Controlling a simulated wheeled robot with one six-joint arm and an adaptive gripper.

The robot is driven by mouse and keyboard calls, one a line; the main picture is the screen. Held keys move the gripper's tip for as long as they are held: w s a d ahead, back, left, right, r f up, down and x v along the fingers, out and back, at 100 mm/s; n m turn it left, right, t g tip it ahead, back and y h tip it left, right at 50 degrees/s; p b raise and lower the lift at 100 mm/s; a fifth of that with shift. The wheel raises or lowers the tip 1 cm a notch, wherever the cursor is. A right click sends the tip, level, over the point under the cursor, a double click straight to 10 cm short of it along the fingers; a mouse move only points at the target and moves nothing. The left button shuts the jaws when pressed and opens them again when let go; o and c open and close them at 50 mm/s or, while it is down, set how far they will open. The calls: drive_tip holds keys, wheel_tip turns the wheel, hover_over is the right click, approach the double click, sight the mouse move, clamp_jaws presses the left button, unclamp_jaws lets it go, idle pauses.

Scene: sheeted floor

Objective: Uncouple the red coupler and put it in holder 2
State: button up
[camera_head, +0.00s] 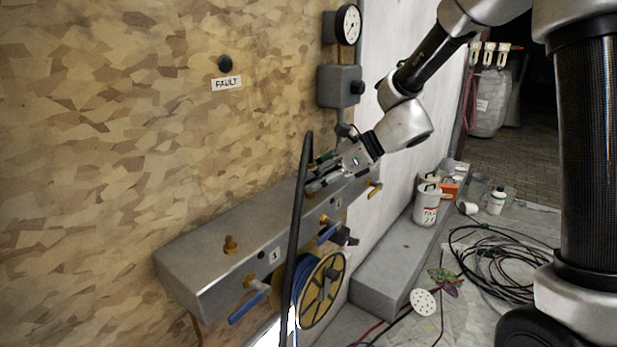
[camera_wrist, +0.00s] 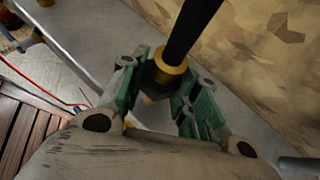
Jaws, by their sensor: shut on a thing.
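My gripper (camera_head: 316,178) is over the top of the grey metal manifold (camera_head: 205,272). In the wrist view its green-padded fingers (camera_wrist: 158,92) are shut around a brass-coloured collar (camera_wrist: 171,66) at the end of a black hose (camera_wrist: 190,28). This is the coupler; no red shows on it from here. In the head view the hose (camera_head: 297,225) rises beside my gripper and hangs down in front of the manifold. Whether the collar still sits on a fitting is hidden by my fingers. Labels 1 (camera_head: 275,255) and 2 (camera_head: 338,203) are on the manifold front.
A bare brass fitting (camera_head: 231,244) stands on the manifold's left part. Blue-handled valve (camera_head: 246,304) and cable reel (camera_head: 323,290) are below. A gauge (camera_head: 348,24) and a grey box (camera_head: 340,86) are on the wall above. Cables (camera_head: 500,262) and containers (camera_head: 427,205) lie right.

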sight(310, 141)
clamp_jaws()
drive_tip(key=shift+r, duration=2.45)
drive_tip(key=shift+r, duration=0.1)
drive_tip(key=shift+r, duration=1.95)
